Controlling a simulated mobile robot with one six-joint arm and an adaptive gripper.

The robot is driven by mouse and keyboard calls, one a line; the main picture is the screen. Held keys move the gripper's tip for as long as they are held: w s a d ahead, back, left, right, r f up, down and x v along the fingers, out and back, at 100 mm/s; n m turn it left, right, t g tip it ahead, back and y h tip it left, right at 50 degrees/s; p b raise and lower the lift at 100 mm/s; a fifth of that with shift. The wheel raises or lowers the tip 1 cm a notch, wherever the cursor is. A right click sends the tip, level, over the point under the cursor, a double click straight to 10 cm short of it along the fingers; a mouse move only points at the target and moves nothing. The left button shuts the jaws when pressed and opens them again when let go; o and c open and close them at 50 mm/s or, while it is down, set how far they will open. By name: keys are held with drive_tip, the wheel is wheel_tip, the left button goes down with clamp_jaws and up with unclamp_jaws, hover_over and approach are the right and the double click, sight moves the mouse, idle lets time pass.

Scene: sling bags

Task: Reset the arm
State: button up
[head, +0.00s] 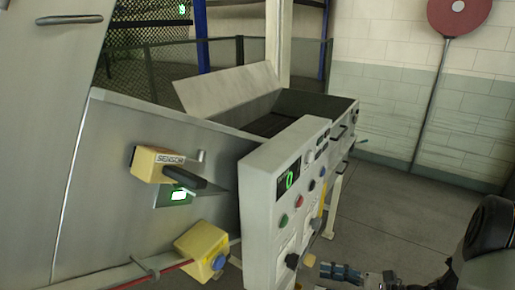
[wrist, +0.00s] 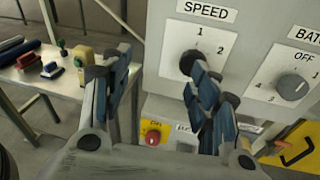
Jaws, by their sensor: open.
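My gripper (wrist: 158,64) is open in the wrist view, with nothing between its two blue-grey fingers. Its right fingertip is in front of the SPEED dial, close to the black knob (wrist: 190,62); I cannot tell whether they touch. In the head view my gripper (head: 345,273) is at the lower right, beside the lower edge of the grey control panel (head: 262,195). My dark arm comes in from the right edge there, and part of the gripper is cut off by the bottom of the picture.
The panel carries several buttons, a green display (head: 289,180) and a second dial (wrist: 292,87). A red button (wrist: 153,136) on yellow sits below the SPEED dial. A metal table (wrist: 70,80) with small items stands at left. Open floor (head: 385,205) lies right of the machine.

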drive_tip(key=s+a+r+n+g+h+b, duration=0.3)
drive_tip(key=s+a+r+n+g+h, duration=0.25)
drive_tip(key=s+a+n+g, duration=0.5)
drive_tip(key=s+d+r+n+t+h+b, duration=0.3)
drive_tip(key=s+n+t+h, duration=0.5)
drive_tip(key=n, duration=0.5)
drive_tip(key=shift+s+d+n+h+b, duration=0.35)
drive_tip(key=shift+d+h, duration=0.5)
drive_tip(key=shift+d, duration=0.05)
drive_tip(key=shift+r, duration=0.1)
